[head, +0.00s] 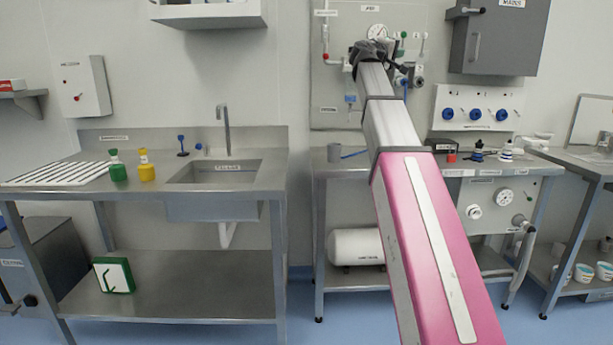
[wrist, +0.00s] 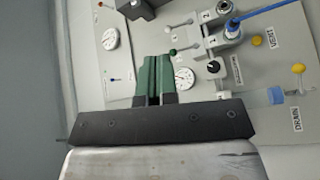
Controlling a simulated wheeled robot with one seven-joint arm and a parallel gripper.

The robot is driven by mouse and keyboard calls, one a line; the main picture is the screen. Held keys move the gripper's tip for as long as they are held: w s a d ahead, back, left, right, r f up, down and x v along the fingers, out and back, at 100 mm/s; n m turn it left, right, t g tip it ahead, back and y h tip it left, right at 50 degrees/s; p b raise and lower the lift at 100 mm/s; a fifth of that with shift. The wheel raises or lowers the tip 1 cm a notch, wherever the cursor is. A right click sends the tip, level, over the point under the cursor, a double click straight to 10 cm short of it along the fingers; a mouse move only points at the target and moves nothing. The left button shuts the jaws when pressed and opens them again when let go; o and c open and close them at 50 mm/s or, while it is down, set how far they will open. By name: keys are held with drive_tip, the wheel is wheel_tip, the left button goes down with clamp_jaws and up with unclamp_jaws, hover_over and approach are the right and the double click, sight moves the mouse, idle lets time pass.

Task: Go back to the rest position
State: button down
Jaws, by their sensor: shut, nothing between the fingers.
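My gripper shows in the wrist view (wrist: 154,62) with its two green fingers closed together and nothing between them. It is in front of a grey wall panel with gauges and valves. In the head view my arm stretches out from the lower right to the valve panel (head: 335,90), and its dark end covers part of that panel. The fingertips cannot be made out there. Whether the fingers touch any panel part cannot be told.
Near the fingers in the wrist view are a gauge (wrist: 184,78), a green-tipped lever (wrist: 172,52) and a blue hose (wrist: 265,14). A dark grey cabinet (head: 500,38) hangs right of the arm's end.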

drive_tip(key=s+a+f+g+y, duration=0.15)
drive_tip(key=f+y, duration=0.25)
drive_tip(key=f, duration=1.9)
drive_tip(key=s+a+f+g+y, duration=0.1)
drive_tip(key=s+f+g+y, duration=0.2)
drive_tip(key=f, duration=2)
drive_tip(key=s+a+f+m+g+y, duration=0.1)
drive_tip(key=s+a+f+g+y, duration=0.1)
drive_tip(key=s+f, duration=0.6)
drive_tip(key=s+a+f+m+g+y, duration=0.1)
drive_tip(key=s+a+f+g+y, duration=0.1)
drive_tip(key=s+f, duration=0.6)
drive_tip(key=s+a+f+m+g+y, duration=0.1)
drive_tip(key=s+a+f+y, duration=0.3)
drive_tip(key=s+f, duration=0.5)
wheel_tip(320, 180, down, 8)
drive_tip(key=shift+a+r+g+y, duration=0.15)
drive_tip(key=shift+a+g+y, duration=0.15)
drive_tip(key=shift+a+g, duration=0.5)
